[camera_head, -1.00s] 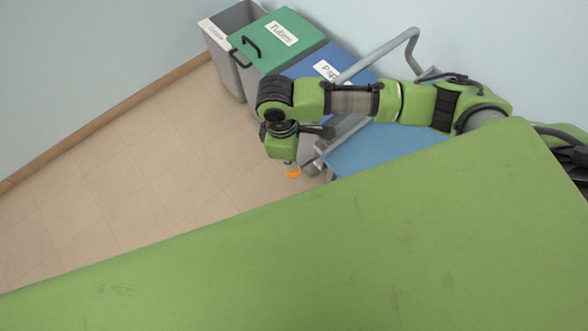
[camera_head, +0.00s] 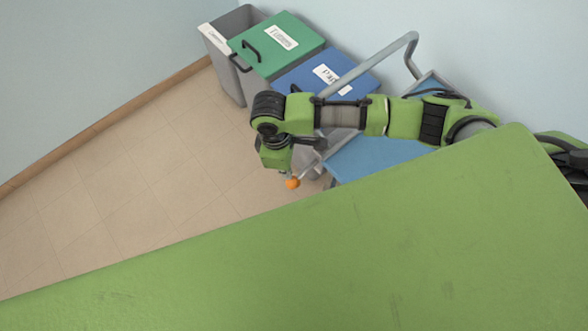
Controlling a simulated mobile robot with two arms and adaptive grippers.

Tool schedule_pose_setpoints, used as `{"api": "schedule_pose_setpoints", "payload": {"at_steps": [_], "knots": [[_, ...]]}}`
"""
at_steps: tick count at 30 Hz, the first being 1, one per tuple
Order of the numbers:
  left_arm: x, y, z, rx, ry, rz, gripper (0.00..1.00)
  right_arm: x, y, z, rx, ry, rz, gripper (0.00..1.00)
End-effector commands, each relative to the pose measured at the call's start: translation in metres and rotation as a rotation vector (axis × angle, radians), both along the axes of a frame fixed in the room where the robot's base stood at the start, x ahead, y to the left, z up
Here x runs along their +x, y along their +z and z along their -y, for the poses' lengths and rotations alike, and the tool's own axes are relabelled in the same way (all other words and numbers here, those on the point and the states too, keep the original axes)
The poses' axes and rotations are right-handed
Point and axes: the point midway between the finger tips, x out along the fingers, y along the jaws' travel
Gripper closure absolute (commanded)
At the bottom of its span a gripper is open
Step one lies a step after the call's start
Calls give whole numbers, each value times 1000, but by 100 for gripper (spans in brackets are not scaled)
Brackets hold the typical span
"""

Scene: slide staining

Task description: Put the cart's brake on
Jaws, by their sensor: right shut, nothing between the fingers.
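The cart (camera_head: 385,155) has a blue top and a bent grey tube handle, and stands beyond my right arm, partly hidden by it. An orange knob (camera_head: 292,183) shows low by the cart's left end, just under my right gripper. It looks like the brake lever's tip, but most of the lever is hidden. My right gripper (camera_head: 287,173) points down, shut and empty, close above the knob. I cannot tell whether they touch. My left gripper is not in view.
Behind the cart, along the wall, stand a bin with a blue lid (camera_head: 300,73), a bin with a green lid (camera_head: 268,52) and an open grey bin (camera_head: 222,60). The tiled floor (camera_head: 130,190) to the left is clear.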

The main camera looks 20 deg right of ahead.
Motion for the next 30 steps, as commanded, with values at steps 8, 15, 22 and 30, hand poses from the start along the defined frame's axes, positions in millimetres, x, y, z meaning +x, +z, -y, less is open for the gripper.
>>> {"api": "schedule_pose_setpoints", "payload": {"at_steps": [8, 15, 22, 30], "knots": [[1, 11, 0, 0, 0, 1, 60, 9, 7, -14, 1, 0, 0, 100], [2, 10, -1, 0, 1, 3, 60, 9, 10, -15, 1, 0, 2, 100], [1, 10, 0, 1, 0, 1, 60, 12, 45, -19, 4, 1, 5, 100], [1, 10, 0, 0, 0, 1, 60, 14, 100, -23, 2, 2, 3, 100]]}}
